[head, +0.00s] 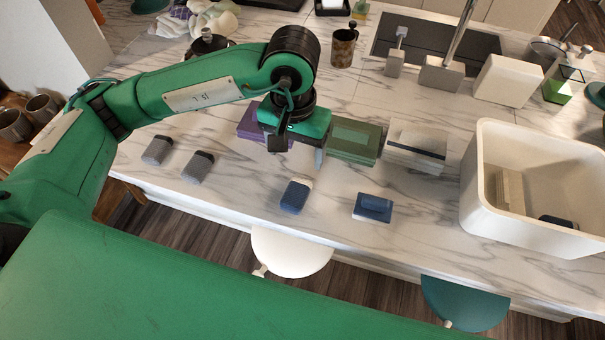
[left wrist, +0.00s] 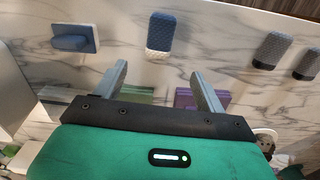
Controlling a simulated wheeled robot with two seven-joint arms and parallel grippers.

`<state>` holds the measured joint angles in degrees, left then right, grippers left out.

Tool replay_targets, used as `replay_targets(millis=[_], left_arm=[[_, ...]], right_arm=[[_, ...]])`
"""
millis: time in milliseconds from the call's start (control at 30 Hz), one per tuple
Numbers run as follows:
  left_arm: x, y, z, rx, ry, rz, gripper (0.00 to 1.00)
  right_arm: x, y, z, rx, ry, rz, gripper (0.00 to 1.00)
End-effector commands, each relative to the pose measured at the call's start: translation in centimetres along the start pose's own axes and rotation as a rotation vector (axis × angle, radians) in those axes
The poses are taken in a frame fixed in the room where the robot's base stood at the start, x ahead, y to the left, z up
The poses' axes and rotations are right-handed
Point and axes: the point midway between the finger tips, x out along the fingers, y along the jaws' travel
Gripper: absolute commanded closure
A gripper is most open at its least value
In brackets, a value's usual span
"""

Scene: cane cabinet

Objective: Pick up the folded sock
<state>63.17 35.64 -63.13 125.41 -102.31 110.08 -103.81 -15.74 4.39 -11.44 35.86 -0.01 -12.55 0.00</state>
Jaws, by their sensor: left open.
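Several small, rounded, sock-like bundles lie on the marble counter; I cannot tell for sure which is the folded sock. One is dark blue with a white end (head: 295,195), and it shows in the left wrist view (left wrist: 160,36). Two are grey with dark ends: one grey bundle (head: 157,150) at far left and another grey bundle (head: 197,168) beside it. My left gripper (head: 298,152) is open and empty above the counter, behind the blue-and-white bundle. In the left wrist view its fingers (left wrist: 158,72) point toward that bundle, apart from it. My right gripper is not seen.
A flat blue block (head: 373,207) lies right of the bundles. Purple (head: 250,122), green (head: 353,140) and white boxes (head: 416,146) stand behind. A large white bin (head: 497,222) stands at right with things inside. Stools (head: 290,252) sit along the front edge.

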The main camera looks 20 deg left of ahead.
Motion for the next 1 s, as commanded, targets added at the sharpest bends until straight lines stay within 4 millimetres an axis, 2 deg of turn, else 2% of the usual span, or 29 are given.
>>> replay_targets(millis=[100,300,400,533,733,1000], left_arm=[[1.1,-0.3,0.0,0.002,-0.003,-0.013,0.27],[4.8,-0.2,0.1,0.0,-0.006,-0.01,0.27],[6.4,-0.2,0.1,0.001,-0.005,-0.009,0.27],[7.9,-0.2,0.1,0.001,-0.003,-0.008,0.27],[8.8,-0.2,0.1,0.002,-0.003,-0.008,0.27],[11.8,0.0,0.2,-0.001,-0.005,-0.008,0.27]], right_arm=[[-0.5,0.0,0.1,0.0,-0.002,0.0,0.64],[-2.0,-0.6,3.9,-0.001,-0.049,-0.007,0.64],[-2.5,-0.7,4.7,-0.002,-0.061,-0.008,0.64],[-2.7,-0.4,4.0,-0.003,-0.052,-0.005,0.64],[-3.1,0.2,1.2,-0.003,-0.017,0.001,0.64],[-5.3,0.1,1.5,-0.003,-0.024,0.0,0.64]])
